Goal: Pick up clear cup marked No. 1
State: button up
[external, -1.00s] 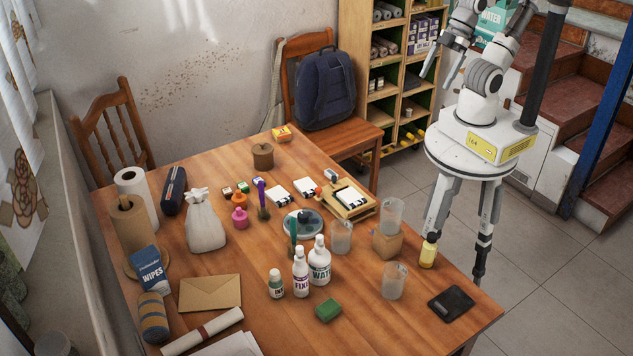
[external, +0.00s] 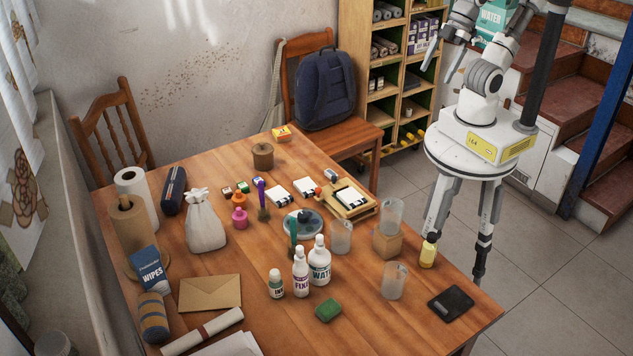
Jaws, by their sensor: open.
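A yellow bottle (external: 428,252) stands right of the block, and a black flat item (external: 451,303) lies at the table's right corner. White bottles (external: 319,262), a green sponge (external: 328,310) and a wooden tray (external: 367,209) are near the cups. Bare tabletop lies at the front right.

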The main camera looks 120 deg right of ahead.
jog(key=w+a+r+m+g+y+b, duration=0.1)
jog(key=w+a+r+m+y+b, duration=0.25)
jog(key=w, duration=0.55)
jog(key=w+a+r+m+g+y+b, duration=0.1)
jog(key=w+a+r+m+b, duration=0.1)
jog(key=w+a+r+m, duration=0.45)
jog(key=w+a+f+m+g+y+b, duration=0.2)
jog(key=w+a+m+y+b, duration=0.15)
jog(key=w, duration=0.55)
jog(key=w+a+f+m+g+y+b, duration=0.2)
jog(key=w+a+f+y+b, duration=0.15)
jog(key=w, duration=0.65)
jog(key=m+y, duration=0.2)
send_near(402, 285)
jog(key=shift+n+g, duration=0.25)
jog(key=shift+g, duration=0.15)
jog(key=b+x, duration=0.1)
jog(key=x, duration=0.2)
jog(key=b+x, duration=0.1)
jog(key=x, duration=0.2)
jog(key=b+x, duration=0.1)
jog(key=x, duration=0.3)
jog(key=shift+w+d+f, duration=0.1)
jog(key=shift+w+f, duration=0.05)
jog(key=shift+f, duration=0.2)
jog(key=c, duration=1.3)
jog(key=shift+r, duration=0.15)
